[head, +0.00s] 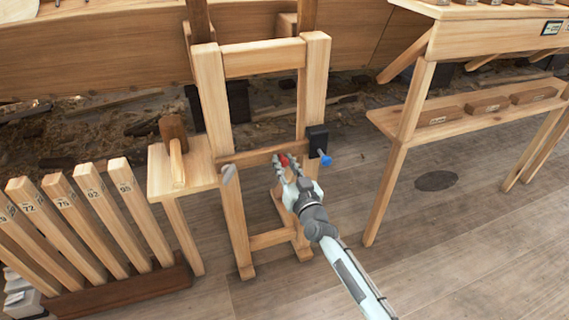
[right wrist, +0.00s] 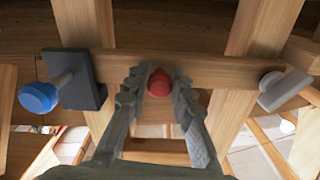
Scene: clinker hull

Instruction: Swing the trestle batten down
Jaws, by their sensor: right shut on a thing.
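The wooden batten (head: 250,157) lies across the two posts of the trestle (head: 316,82), near level. It also crosses the right wrist view (right wrist: 215,72). A red knob (right wrist: 159,84) sits on its face; it shows small in the head view (head: 284,160). My right gripper (head: 283,164) is shut on the red knob, one finger on each side. A black block with a blue knob (head: 326,160) is on the right post, at the batten's end. A grey-white piece (head: 229,175) is at the batten's other end. My left gripper is not in view.
A small stand with a mallet (head: 174,150) is left of the trestle. A rack of numbered boards (head: 78,230) stands at lower left. A workbench with a shelf of wooden blocks (head: 438,117) is at right. The plank hull (head: 120,50) is behind. Floor is clear in front.

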